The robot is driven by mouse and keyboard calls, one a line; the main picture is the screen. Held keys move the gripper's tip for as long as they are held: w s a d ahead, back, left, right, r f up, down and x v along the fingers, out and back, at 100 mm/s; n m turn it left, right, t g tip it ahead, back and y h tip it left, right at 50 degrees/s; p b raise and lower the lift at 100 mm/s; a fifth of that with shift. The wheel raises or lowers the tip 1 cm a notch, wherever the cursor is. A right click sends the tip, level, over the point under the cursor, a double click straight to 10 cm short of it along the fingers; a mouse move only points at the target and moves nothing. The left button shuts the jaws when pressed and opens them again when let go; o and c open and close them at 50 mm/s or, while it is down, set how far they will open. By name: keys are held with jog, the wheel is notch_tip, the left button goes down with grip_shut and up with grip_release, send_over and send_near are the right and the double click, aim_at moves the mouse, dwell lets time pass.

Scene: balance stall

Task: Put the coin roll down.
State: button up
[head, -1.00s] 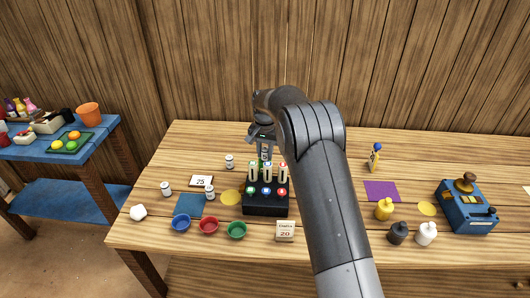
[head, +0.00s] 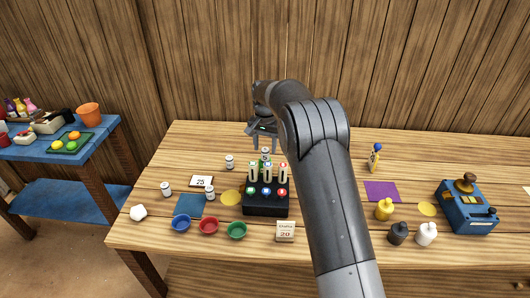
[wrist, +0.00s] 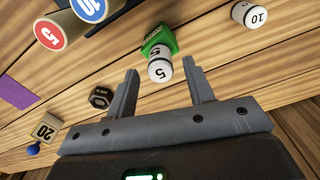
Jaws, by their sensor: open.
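The coin roll (wrist: 161,68) is a white cylinder marked 5. It stands upright at a small green block (wrist: 157,38); whether it rests in it or against it I cannot tell. In the head view the roll (head: 265,152) is behind the black coin rack (head: 266,207). My gripper (head: 264,145) is open above the roll, with nothing held. In the wrist view the two fingers are apart and the roll shows in the gap beyond their tips.
The rack's tubes, with coloured number discs, stand close in front. Another roll (wrist: 249,16), marked 10, is nearby. Table to the right of the rack is partly hidden by my arm.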

aim_at(265, 149)
notch_tip(265, 149, up, 8)
jog(key=shift+f, duration=0.1)
jog(key=s+d+r+n+t, duration=0.1)
jog(key=s+d+r, duration=0.6)
jog(key=s+r, duration=0.15)
jog(key=s+d+r+t, duration=0.2)
jog(key=s+d+r, duration=0.5)
jog(key=s, duration=0.3)
jog(key=s+d+f+t, duration=0.1)
jog(key=s+d, duration=0.1)
jog(key=s, duration=0.6)
jog(key=s+d+f+n, duration=0.1)
jog(key=s+d+f, duration=0.1)
jog(key=s, duration=0.7)
jog(key=s+d+f+t, duration=0.1)
jog(key=s+d+f, duration=0.1)
jog(key=s, duration=0.6)
jog(key=shift+s+d+f+n+t, duration=0.2)
jog(key=shift+d+n+t, duration=0.1)
jog(key=shift+d, duration=0.25)
